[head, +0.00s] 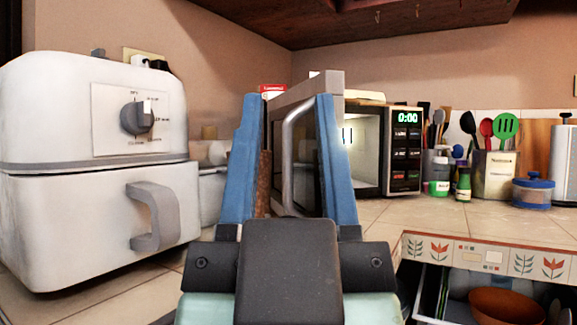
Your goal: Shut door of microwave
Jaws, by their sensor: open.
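The microwave (405,150) stands on the counter at the back, right of the middle, with a lit display reading 0:00. Its door (335,84) stands open and swings out toward me, so part of the lit inside shows. The silver door handle (289,150) shows between my fingers. My gripper (288,98) is open, with its two blue fingers in front of the door. The right finger hides part of the door and of the opening. Whether a finger touches the door or handle, I cannot tell.
A white air fryer (95,165) stands close on the left. Utensil holders (495,175), small jars (463,185) and a blue-lidded jar (533,190) stand at the right. An open drawer (495,260) with a bowl is at the lower right. The counter before the microwave is clear.

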